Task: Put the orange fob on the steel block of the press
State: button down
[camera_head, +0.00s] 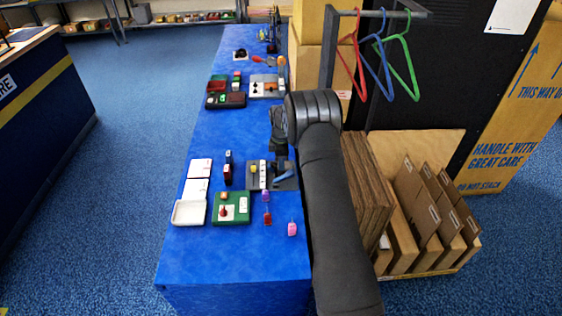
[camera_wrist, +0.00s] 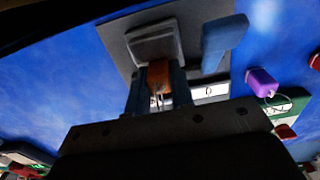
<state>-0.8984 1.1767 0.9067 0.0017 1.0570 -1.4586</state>
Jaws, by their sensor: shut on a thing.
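My gripper (camera_wrist: 158,88) is shut on the orange fob (camera_wrist: 158,77), which shows between its two fingers in the wrist view. The steel block (camera_wrist: 153,43) of the press is a grey block just beyond the fingertips. I cannot tell whether the fob touches it. The press's dark base plate (camera_wrist: 193,20) carries a blue lever (camera_wrist: 222,42) to the right of the block. In the head view the press (camera_head: 285,184) sits near the right edge of the blue table, with my gripper (camera_head: 279,152) over its far side. The fob is hidden there.
A purple fob (camera_head: 266,196), a red fob (camera_head: 267,219) and a pink fob (camera_head: 292,229) lie at the near right. A green board (camera_head: 231,217) and a white tray (camera_head: 188,213) stand left of them. The table's near end (camera_head: 235,262) is clear.

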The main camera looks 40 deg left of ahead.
jog(key=c, duration=1.3)
grip_release()
jog(key=shift+f, duration=0.1)
jog(key=shift+o, duration=0.2)
notch_tip(320, 180, up, 12)
jog(key=shift+r, duration=0.2)
jog(key=shift+f, duration=0.1)
notch_tip(320, 180, down, 12)
jog(key=shift+f, duration=0.1)
jog(key=shift+r, duration=1.95)
jog(key=shift+f, duration=0.1)
